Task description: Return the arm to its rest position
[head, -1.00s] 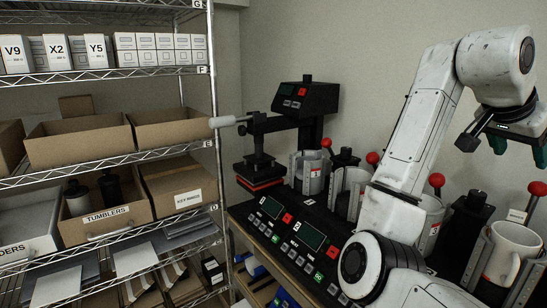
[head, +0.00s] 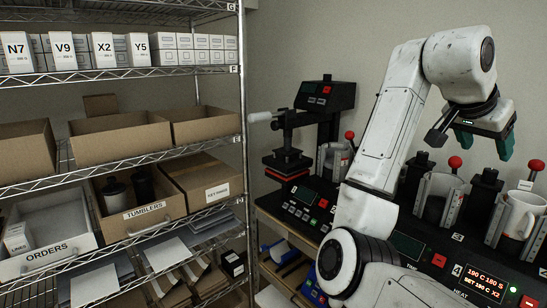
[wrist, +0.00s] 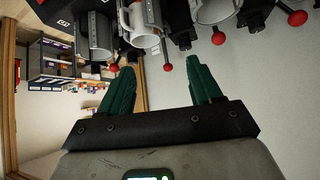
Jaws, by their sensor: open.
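My white arm rises at the right of the head view and bends over at the top. My gripper (head: 484,143) hangs at its end above the row of mug presses, with green fingers apart and nothing between them. The wrist view shows the same two green fingers (wrist: 162,75) spread and empty. A white mug (head: 518,222) sits in a press at the far right, below and right of my gripper. It also shows in the wrist view (wrist: 143,25). My arm hides part of the press row.
A wire shelf (head: 240,120) on the left holds an ORDERS bin (head: 45,262), a TUMBLERS box (head: 145,225) and white boxes. A black heat press (head: 325,95) stands between shelf and arm. Red-knobbed presses (head: 440,205) line the bench below my gripper. The wall behind is clear.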

